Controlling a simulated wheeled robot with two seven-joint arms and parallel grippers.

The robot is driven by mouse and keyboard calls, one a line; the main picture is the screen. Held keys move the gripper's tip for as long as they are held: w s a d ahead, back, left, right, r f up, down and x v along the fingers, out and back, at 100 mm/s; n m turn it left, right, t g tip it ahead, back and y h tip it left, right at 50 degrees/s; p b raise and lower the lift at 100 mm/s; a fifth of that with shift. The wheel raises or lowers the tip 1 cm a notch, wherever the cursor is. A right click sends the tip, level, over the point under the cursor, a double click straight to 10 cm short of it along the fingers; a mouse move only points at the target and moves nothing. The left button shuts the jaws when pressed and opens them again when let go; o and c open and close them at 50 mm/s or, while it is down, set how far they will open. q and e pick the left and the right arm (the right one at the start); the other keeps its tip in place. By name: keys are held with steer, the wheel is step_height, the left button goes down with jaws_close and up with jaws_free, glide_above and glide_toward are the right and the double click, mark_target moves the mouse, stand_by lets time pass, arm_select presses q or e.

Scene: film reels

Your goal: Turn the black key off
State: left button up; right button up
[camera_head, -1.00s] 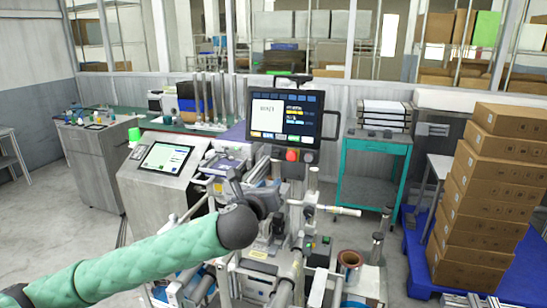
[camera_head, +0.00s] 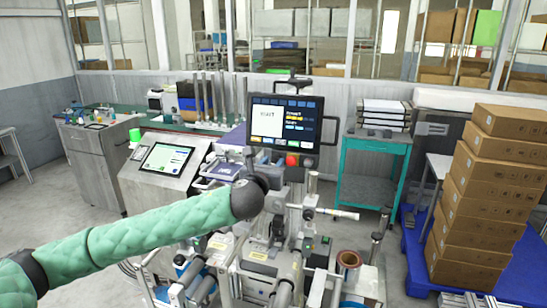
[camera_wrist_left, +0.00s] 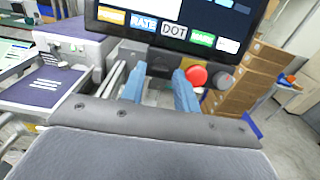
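The black key looks to be the small dark round knob (camera_head: 308,160) under the right end of the machine's screen, beside a red button (camera_head: 291,160). In the left wrist view the dark knob (camera_wrist_left: 223,80) is just right of the red button (camera_wrist_left: 196,75); its turned position is too small to read. My left gripper shows in the left wrist view as two blue fingers (camera_wrist_left: 160,88), apart with nothing between them. They point at the panel's lower edge, left of the red button and knob. In the head view its fingertips are hard to make out. My right gripper is not in view.
The screen (camera_head: 284,122) stands above the knob. A slanted console (camera_head: 165,160) is to the left. Rods and rollers of the machine fill the space below. A teal cart (camera_head: 374,147) and stacked cardboard boxes (camera_head: 490,190) are on the right.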

arm_select(q)
steer(key=shift+w+d, duration=0.2)
steer(key=shift+w, duration=0.5)
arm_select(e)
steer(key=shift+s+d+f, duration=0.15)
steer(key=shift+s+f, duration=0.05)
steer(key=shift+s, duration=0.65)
arm_select(q)
steer(key=shift+c, duration=0.2)
jaws_close()
